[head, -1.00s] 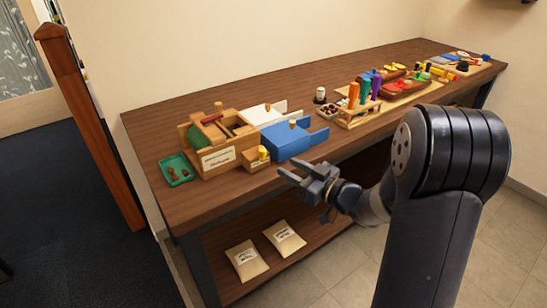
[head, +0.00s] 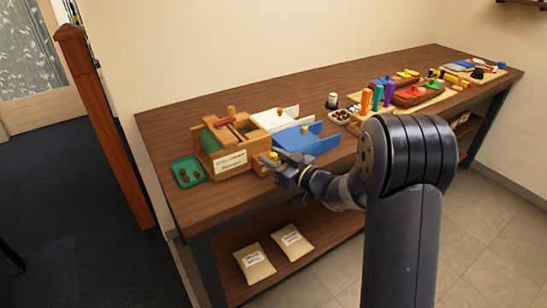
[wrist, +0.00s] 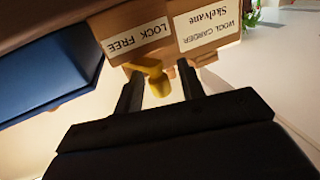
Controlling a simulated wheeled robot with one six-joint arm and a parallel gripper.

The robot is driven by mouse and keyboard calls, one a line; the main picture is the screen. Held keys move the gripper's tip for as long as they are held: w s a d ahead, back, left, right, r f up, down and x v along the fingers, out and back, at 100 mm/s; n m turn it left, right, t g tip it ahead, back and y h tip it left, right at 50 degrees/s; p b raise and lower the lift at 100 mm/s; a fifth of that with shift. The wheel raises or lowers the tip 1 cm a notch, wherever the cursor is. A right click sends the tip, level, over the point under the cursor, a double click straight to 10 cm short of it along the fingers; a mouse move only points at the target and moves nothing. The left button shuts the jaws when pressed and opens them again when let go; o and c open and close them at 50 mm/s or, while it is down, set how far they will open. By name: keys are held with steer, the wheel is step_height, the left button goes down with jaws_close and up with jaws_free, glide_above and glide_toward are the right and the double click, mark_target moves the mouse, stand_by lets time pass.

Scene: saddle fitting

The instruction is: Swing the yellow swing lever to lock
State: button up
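The yellow swing lever (wrist: 157,80) stands out from a small wooden block (wrist: 140,20) with a label bearing the words LOCK and FREE, upside down in the wrist view. In the head view the lever's yellow top (head: 273,156) shows just beyond my gripper (head: 281,163). In the wrist view my gripper (wrist: 160,82) is open, with its two dark fingers on either side of the lever. Gaps show beside the lever, so the fingers do not look closed on it. I cannot tell which word the lever points to.
The wooden wool carder (head: 228,145) stands directly left of the block. A green dish (head: 187,171) lies at the left. The table front (head: 215,215) is clear.

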steer(key=shift+c, duration=0.5)
jaws_close()
